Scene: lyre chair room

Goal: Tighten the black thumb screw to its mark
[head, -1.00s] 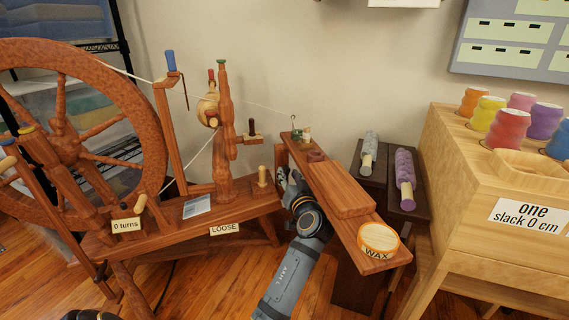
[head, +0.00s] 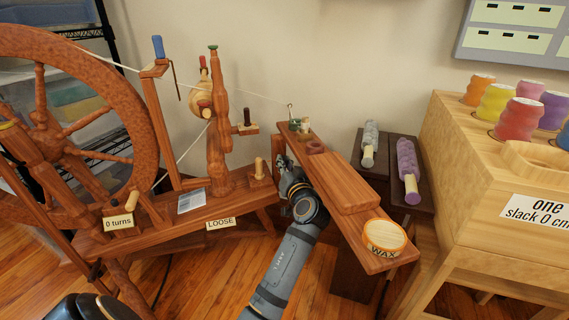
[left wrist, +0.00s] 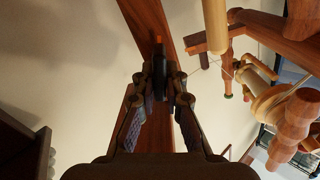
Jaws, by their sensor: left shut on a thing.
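My left gripper (left wrist: 159,85) is shut on the black thumb screw (left wrist: 159,68), which shows as a dark piece between the fingertips in the left wrist view. A small orange spot (left wrist: 158,39) shows on the wood just beyond it. In the head view my left gripper (head: 285,174) is beside the left edge of the wooden plank (head: 393,264), near its far end. The screw is hidden there by the gripper and the plank. My right gripper is not in view.
A spinning wheel (head: 130,95) stands at the left, with a LOOSE label (head: 221,223) and a 0 turns label (head: 118,221). A WAX tin (head: 384,237) sits on the plank. A spool cabinet (head: 450,150) stands at the right, and two wrapped rolls lie on dark stands between.

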